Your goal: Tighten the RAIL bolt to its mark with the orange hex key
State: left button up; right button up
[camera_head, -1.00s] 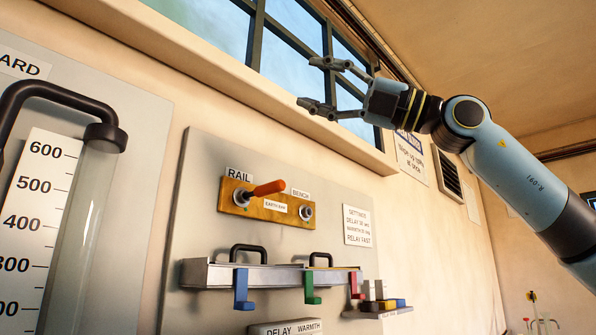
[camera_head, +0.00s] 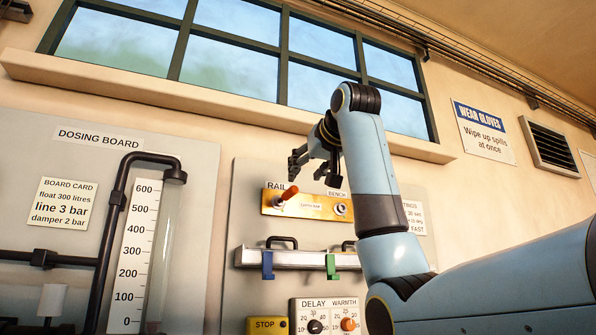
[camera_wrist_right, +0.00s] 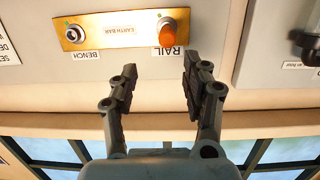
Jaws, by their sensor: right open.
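The orange hex key (camera_head: 289,193) sits on the RAIL bolt (camera_head: 279,203) at the left of the brass EARTH BAR plate (camera_head: 315,212). In the right wrist view the key's orange handle (camera_wrist_right: 168,38) points toward the camera, with the RAIL bolt's collar (camera_wrist_right: 166,20) behind it. My right gripper (camera_head: 314,163) is open and empty, just above the plate and apart from the key. In the right wrist view its fingers (camera_wrist_right: 158,72) stand below the plate, the key nearer the right finger. The bolt's mark is too small to read. A dark piece at the top-left corner may be my left gripper.
The BENCH bolt (camera_head: 341,209) is at the plate's right end, close to my right arm. Below is a rail (camera_head: 300,259) with coloured hooks, then DELAY and WARMTH dials (camera_head: 330,318). A window ledge (camera_head: 200,105) juts out above. Pipes and a gauge stand left.

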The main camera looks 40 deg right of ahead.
aim_at(286, 195)
pick_arm(q)
jog(key=r+p, duration=0.3)
jog(key=shift+w+a+r+p, duration=0.1)
jog(key=shift+w+r+p, duration=0.2)
jog(key=shift+w, duration=0.05)
pick_arm(e)
jog(key=shift+y, duration=0.3)
jog(key=x, duration=1.1)
jog(key=shift+w+a+f, duration=0.1)
jog(key=shift+a+f, duration=0.3)
jog(key=shift+c, duration=0.4)
grip_shut()
pick_arm(q)
jog(key=shift+w+r, duration=0.1)
jog(key=shift+r, duration=0.1)
pick_arm(e)
jog(key=shift+r, duration=0.1)
